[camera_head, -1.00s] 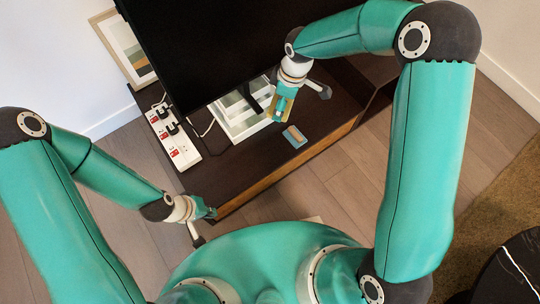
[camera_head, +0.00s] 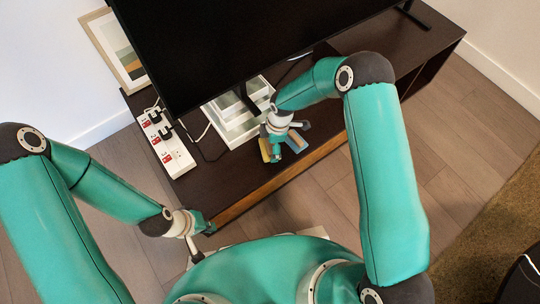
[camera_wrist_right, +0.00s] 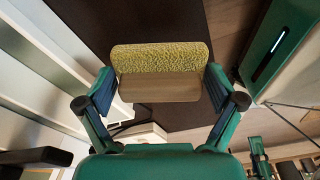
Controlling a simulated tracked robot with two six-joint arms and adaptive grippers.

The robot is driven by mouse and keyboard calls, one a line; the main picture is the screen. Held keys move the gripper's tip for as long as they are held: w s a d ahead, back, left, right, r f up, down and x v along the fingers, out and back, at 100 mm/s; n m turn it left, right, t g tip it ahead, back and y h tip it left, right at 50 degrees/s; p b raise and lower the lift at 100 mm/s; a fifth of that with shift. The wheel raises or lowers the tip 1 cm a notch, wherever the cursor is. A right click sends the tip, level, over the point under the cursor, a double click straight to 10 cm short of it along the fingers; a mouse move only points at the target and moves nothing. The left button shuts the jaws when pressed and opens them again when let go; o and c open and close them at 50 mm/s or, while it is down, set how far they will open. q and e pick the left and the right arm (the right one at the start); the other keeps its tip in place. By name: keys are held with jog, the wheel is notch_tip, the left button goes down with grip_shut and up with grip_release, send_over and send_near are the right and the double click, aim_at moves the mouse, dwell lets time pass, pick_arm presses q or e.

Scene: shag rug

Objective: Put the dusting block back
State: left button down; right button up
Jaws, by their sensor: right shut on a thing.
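The dusting block has a fuzzy yellow-green pad on a wooden back. In the right wrist view the block (camera_wrist_right: 160,75) sits between the two fingers of my right gripper (camera_wrist_right: 160,88), which is shut on it. In the head view my right gripper (camera_head: 270,153) is over the dark cabinet (camera_head: 215,178), and a yellow edge of the block (camera_head: 264,150) shows beside it. I cannot tell whether the block touches the cabinet top. My left gripper (camera_head: 208,227) is near the cabinet's front left corner, with no object visible in it; its finger opening is too small to judge.
A white tray (camera_head: 225,131) lies under the black television (camera_head: 220,45). A white power strip (camera_head: 164,143) with plugs and cables lies at the left. A framed picture (camera_head: 112,48) leans behind.

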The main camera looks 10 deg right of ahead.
jog(key=shift+f+b, duration=0.75)
jog(key=shift+f, duration=2.25)
jog(key=shift+f, duration=0.15)
jog(key=o, duration=0.9)
jog(key=shift+c, duration=0.2)
